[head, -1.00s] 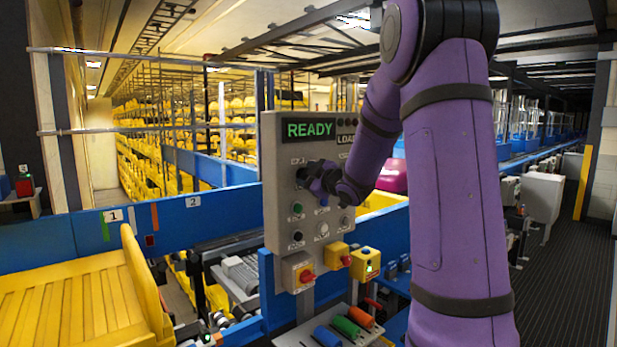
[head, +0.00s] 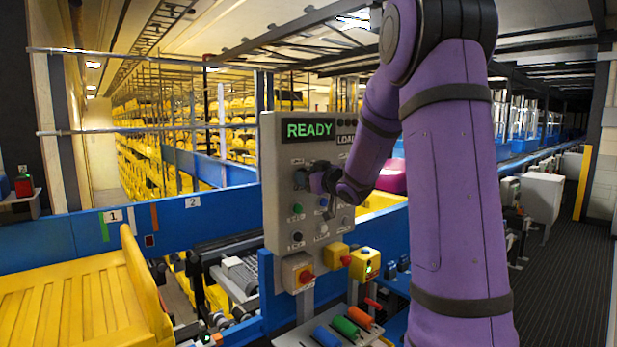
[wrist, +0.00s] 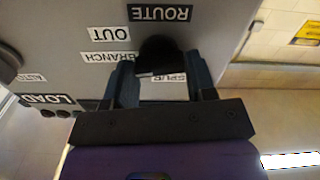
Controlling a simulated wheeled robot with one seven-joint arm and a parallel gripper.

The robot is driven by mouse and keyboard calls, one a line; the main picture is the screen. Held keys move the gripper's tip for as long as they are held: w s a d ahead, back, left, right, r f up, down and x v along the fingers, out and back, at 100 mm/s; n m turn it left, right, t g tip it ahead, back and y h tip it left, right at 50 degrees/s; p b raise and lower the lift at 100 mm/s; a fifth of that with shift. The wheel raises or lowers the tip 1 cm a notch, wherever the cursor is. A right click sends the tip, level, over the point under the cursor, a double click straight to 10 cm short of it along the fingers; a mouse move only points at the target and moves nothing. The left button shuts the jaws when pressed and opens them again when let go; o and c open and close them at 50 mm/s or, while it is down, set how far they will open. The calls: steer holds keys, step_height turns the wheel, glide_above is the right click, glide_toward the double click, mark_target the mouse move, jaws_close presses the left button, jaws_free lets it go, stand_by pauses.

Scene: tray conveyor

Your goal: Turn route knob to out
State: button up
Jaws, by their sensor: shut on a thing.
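The black route knob (wrist: 158,53) sits on the grey control panel (head: 275,220), under the ROUTE label (wrist: 160,13) in the upside-down wrist view. The OUT label (wrist: 109,34), BRANCH label (wrist: 107,57) and partly covered SPUR label (wrist: 168,78) are around it. My gripper (wrist: 160,68) is shut on the route knob, with one finger on each side. In the head view my gripper (head: 312,180) is at the panel's face and hides most of the knob. I cannot make out the knob's pointer.
A green READY display (head: 310,130) tops the panel. A yellow tray (head: 80,285) stands at left. Colored handles (head: 345,326) lie in front.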

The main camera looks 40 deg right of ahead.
steer(key=shift+d+f+m, duration=0.1)
steer(key=shift+d+m, duration=0.05)
steer(key=shift+m, duration=3.95)
steer(key=o, duration=0.9)
steer(key=shift+o, duration=0.2)
steer(key=s, duration=1.1)
steer(key=shift+w, duration=0.1)
